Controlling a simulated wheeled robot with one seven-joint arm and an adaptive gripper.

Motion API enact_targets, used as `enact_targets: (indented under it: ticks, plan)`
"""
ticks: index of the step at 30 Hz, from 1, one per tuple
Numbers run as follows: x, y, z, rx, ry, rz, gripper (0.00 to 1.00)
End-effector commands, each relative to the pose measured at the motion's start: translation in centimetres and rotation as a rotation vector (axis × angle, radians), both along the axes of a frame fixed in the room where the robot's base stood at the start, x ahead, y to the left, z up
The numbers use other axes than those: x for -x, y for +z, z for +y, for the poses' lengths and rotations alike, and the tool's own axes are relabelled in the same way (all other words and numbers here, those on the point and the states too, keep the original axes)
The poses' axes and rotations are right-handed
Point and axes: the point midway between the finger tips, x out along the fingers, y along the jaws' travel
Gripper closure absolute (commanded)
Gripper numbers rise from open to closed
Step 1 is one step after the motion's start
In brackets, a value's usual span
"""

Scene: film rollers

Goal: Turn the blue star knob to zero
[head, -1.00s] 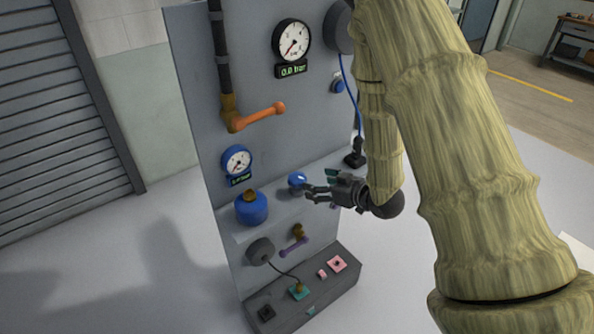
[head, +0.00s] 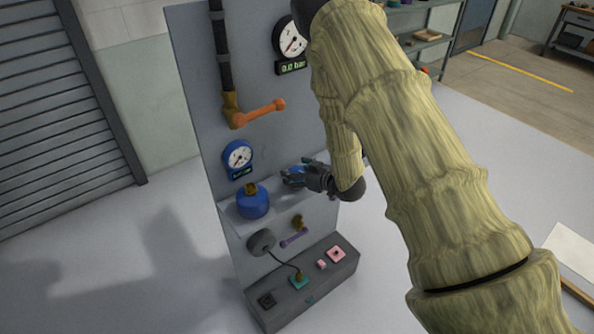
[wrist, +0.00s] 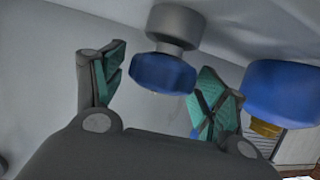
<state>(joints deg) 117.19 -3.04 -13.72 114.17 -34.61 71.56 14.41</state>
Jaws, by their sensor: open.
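The blue star knob (wrist: 163,74) sits on a grey stem in the wrist view, between my two spread fingers as seen there. Its edge looks faceted. In the head view only a bit of blue (head: 296,170) shows at the knob, with my fingers in front of it. My gripper (head: 287,178) is open beside the panel, above the shelf, and it also shows in the wrist view (wrist: 160,88) with green finger pads. I see no clear contact between pads and knob. The small blue-rimmed gauge (head: 238,157) is left of my gripper; its readout is too small to read.
A blue canister with a brass top (head: 252,202) stands close left of my gripper on the shelf. An orange lever (head: 260,112) is above and a purple lever (head: 294,238) below. A grey box with sockets (head: 310,283) stands at the panel's foot. My arm hides the panel's right side.

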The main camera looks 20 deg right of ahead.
Motion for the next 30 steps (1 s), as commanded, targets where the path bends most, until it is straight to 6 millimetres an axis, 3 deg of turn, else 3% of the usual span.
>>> enact_targets:
  ticks: [7, 13, 15, 30]
  plan:
    - [-0.03, -0.03, 0.01, 0.000, 0.000, 0.000, 0.30]
    - [-0.02, -0.03, 0.01, 0.000, 0.000, 0.000, 0.66]
    - [-0.01, -0.03, 0.00, 0.000, 0.000, 0.000, 0.73]
    - [-0.07, -0.06, -0.11, 0.000, 0.114, -0.002, 0.73]
